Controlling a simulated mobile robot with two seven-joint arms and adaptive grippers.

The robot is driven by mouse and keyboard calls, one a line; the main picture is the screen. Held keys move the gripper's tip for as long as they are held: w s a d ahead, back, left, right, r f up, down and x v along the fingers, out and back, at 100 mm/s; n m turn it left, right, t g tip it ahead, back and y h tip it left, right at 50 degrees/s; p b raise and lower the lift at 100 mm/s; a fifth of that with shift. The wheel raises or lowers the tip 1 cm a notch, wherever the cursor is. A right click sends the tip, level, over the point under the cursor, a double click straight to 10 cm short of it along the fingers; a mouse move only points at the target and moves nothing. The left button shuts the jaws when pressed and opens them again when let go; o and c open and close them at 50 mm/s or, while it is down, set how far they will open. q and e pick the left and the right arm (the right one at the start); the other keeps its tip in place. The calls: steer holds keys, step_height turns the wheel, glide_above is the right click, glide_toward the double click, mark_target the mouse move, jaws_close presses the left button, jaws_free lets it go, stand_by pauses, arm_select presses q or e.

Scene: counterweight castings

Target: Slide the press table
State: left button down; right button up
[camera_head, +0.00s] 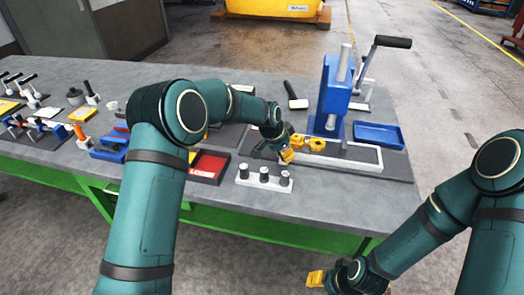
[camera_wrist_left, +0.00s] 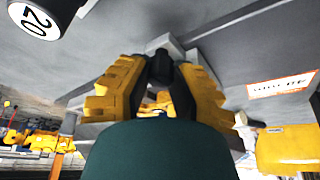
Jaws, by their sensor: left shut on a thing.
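The blue arbor press (camera_head: 336,95) stands at the right of the bench, with its black-gripped lever raised. Its press table, a long pale-edged slide (camera_head: 362,165), lies flat at the press foot and reaches left towards my left gripper. My left gripper (camera_head: 298,149) is at the left end of this slide, yellow fingers low. In the left wrist view its fingers (camera_wrist_left: 156,80) are shut on a dark knob (camera_wrist_left: 162,64) by a pale edge. The fingers hide part of the knob. My right gripper (camera_head: 318,279) hangs low, off the bench front; its finger gap does not show clearly.
A pale block with several black knobs (camera_head: 264,178) stands in front of the slide. A red-lined tray (camera_head: 208,166) is to its left. A blue tray (camera_head: 378,134) lies right of the press, and a black-handled tool (camera_head: 295,95) lies behind. Tools and fixtures crowd the bench's left.

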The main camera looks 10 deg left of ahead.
arm_select(q)
steer(key=d, duration=1)
steer(key=shift+s+d+f, duration=0.1)
steer(key=shift+s, duration=0.15)
steer(key=shift+d, duration=0.2)
steer(key=shift+d, duration=0.1)
steer(key=c, duration=0.9)
jaws_free()
steer(key=shift+d, duration=0.1)
steer(key=shift+o, duration=0.5)
steer(key=shift+w+d, duration=0.1)
steer(key=shift+a, duration=0.2)
steer(key=shift+r, duration=0.3)
steer(key=v, duration=1.1)
steer(key=shift+r, duration=0.25)
